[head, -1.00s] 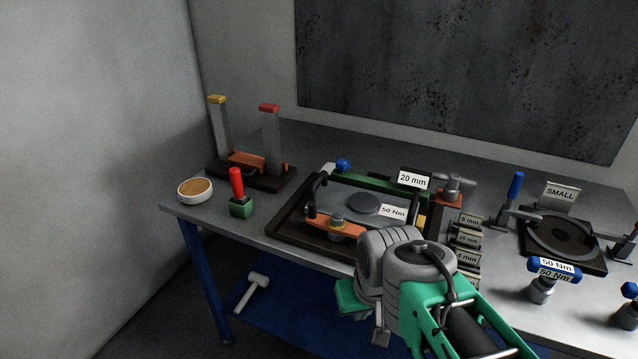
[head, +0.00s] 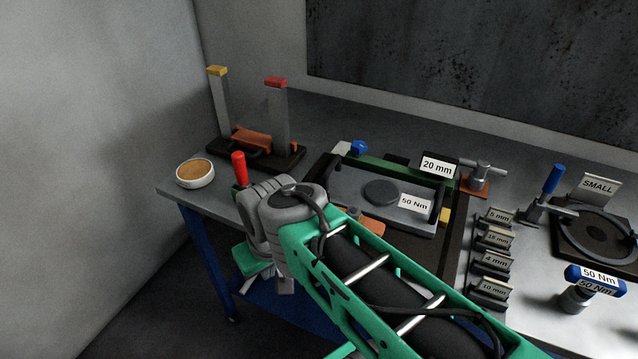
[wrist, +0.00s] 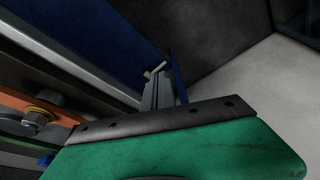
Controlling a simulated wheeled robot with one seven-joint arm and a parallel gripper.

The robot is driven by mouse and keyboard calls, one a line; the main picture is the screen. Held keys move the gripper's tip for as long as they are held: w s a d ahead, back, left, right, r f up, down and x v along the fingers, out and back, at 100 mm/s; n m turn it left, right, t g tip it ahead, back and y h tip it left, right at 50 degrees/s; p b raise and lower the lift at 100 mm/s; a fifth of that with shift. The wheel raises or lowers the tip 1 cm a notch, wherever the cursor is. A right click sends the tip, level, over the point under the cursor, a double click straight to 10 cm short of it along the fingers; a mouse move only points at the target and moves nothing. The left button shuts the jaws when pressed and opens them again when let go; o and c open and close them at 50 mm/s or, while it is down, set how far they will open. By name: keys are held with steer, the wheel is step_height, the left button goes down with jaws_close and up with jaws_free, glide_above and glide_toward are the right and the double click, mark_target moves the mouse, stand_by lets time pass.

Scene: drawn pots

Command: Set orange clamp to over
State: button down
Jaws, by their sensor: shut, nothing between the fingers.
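An orange bar with a bolt, taken as the orange clamp (head: 372,228), lies at the front edge of a dark fixture frame (head: 450,258). My arm hides most of it in the head view. In the wrist view the orange clamp (wrist: 22,122) shows at the left with a round metal nut on it. My gripper (head: 286,287) is left of the clamp and in front of the table edge, pointing down, apart from the clamp. In the wrist view its fingers (wrist: 158,92) are together and empty, above the floor side of the table.
A red-handled green block (head: 239,168) and a round cork-topped dish (head: 195,173) stand at the table's left. Behind is a stand with yellow- and red-capped posts (head: 278,118). A plate labelled 50 Nm (head: 345,187) lies in the frame. Labelled blocks (head: 494,240) stand right.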

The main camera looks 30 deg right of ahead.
steer(key=w+d+r+y+p, duration=0.3)
steer(key=w+d+r+p, duration=0.3)
steer(key=w+d+r, duration=0.35)
steer(key=s+d+r+t+y+p, duration=0.1)
steer(key=s+d+p, duration=0.1)
steer(key=d, duration=0.8)
steer(key=s+d+r+y+p, duration=0.1)
steer(key=s+d, duration=0.4)
steer(key=d, duration=0.6)
steer(key=shift+d+r+t+p, duration=0.2)
steer(key=shift+d+t+p, duration=0.1)
steer(key=shift+t+p, duration=0.1)
steer(key=shift+f, duration=0.1)
